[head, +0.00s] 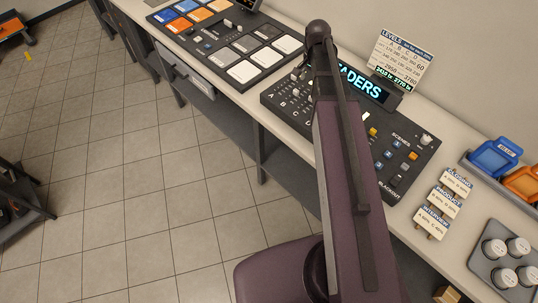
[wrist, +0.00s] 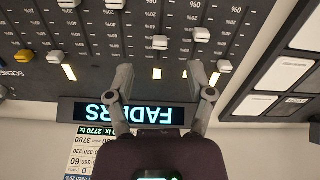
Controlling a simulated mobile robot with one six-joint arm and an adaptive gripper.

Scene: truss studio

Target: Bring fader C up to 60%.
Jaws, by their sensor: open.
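The fader console (head: 425,160) lies on the counter in the head view, its left part partly covered by my arm. In the wrist view, upside down, its dark panel (wrist: 135,22) carries scales with percent marks and several pale fader caps. My gripper (wrist: 160,73) is open and empty over the panel beside the lit FADERS screen (wrist: 135,113). One white cap (wrist: 160,42) sits between the lines of the fingers, just beyond the tips. Another cap (wrist: 202,34) is to its right. I cannot read which is fader C. The gripper is hidden in the head view.
A LEVELS card (head: 400,62) stands behind the console. A pad console (head: 240,45) is to the left.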

